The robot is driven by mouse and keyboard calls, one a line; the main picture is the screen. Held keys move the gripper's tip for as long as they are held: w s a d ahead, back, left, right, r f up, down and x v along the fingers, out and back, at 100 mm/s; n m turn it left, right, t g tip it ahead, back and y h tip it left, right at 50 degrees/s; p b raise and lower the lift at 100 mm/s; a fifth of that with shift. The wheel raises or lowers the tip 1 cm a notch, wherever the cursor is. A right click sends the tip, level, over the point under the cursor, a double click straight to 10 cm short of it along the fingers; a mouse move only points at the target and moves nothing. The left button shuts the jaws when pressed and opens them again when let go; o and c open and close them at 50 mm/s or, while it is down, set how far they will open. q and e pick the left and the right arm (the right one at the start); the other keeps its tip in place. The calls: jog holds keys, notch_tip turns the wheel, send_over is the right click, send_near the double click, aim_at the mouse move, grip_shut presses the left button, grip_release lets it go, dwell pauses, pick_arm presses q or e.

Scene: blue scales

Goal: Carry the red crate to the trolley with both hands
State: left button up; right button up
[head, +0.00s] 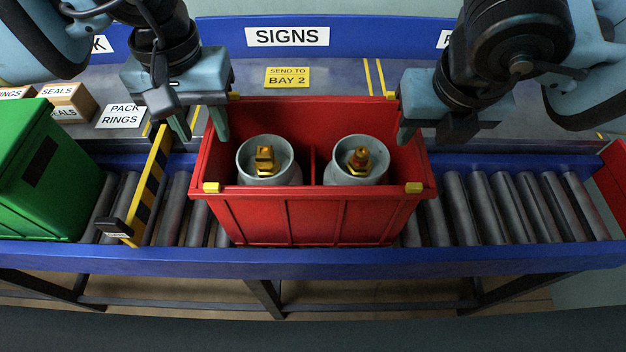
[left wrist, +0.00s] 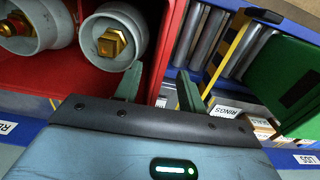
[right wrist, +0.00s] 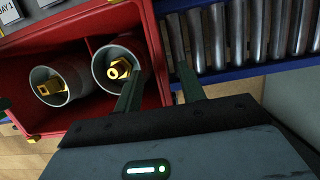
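The red crate (head: 305,218) stands upright on the roller conveyor, with yellow corner pieces and a divider inside. It holds two grey cylinders with brass valves, the left cylinder (head: 265,160) and the right cylinder (head: 356,160). My left gripper (head: 199,124) is open at the crate's left wall; in the left wrist view its fingers (left wrist: 158,88) are apart, one inside and one outside the wall. My right gripper is open at the right wall; in the right wrist view its fingers (right wrist: 160,87) straddle that wall. I see no trolley.
A green crate (head: 45,175) stands on the conveyor at the left, behind a yellow-black striped bar (head: 150,185). Bare rollers (head: 510,207) lie to the right, and part of another red object (head: 613,175) shows at the right edge. Small boxes (head: 68,100) sit at the back left.

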aim_at(207, 139)
pick_arm(q)
jog(key=shift+f, duration=2.3)
pick_arm(e)
jog(key=shift+x, duration=2.3)
pick_arm(q)
jog(key=shift+c, duration=0.3)
pick_arm(e)
jog(key=shift+c, duration=0.3)
pick_arm(q)
grip_shut()
pick_arm(e)
grip_shut()
pick_arm(q)
jog(key=shift+r, duration=0.1)
pick_arm(e)
jog(key=shift+w+r, duration=0.1)
jog(key=shift+r, duration=0.05)
